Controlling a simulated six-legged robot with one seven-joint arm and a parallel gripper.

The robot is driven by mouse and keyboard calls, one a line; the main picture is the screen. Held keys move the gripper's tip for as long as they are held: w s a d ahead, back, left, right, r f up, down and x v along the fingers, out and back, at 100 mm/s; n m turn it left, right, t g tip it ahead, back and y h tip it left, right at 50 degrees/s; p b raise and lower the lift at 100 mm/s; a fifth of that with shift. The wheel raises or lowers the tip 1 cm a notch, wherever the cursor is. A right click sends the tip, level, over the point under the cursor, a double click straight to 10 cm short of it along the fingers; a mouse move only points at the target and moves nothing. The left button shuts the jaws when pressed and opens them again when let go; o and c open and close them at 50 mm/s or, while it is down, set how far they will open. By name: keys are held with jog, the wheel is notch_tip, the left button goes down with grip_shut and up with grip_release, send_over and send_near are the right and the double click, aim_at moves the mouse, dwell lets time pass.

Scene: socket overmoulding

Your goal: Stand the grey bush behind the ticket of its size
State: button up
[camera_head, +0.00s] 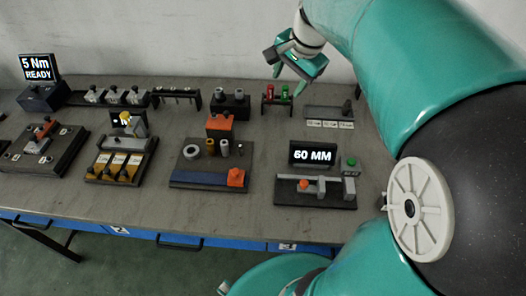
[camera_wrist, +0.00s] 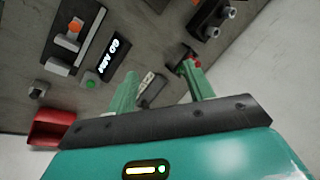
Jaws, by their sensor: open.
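My gripper (camera_head: 288,76) is open and empty, raised above the back right of the bench; its two green fingers (camera_wrist: 163,92) are spread in the wrist view. Below it is a dark ticket tray (camera_head: 325,112), with a row of small white tickets (camera_head: 330,125) along its front; their print is too small to read. A small dark upright piece (camera_head: 346,106) stands at the tray's right end; I cannot tell what it is. A grey tube-like bush (camera_head: 224,148) stands upright on the middle board, beside a brass one (camera_head: 210,147). A gauge display (camera_head: 312,154) reads 60 MM.
The gauge (camera_head: 316,196) has an orange knob and green button. A rack with red and green pieces (camera_head: 277,93) and a dark block with grey cylinders (camera_head: 229,103) stand at the back. A red bin (camera_wrist: 58,127) shows in the wrist view. Bare bench lies between fixtures.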

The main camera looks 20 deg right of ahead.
jog(key=s+a+f+n+t, duration=0.1)
jog(key=s+a+f+n, duration=0.2)
jog(key=s+a+n, duration=1)
jog(key=s, duration=0.2)
jog(key=shift+s+a+t+h, duration=0.3)
jog(key=shift+s+a, duration=0.05)
jog(key=shift+s, duration=0.05)
jog(key=shift+f, duration=0.1)
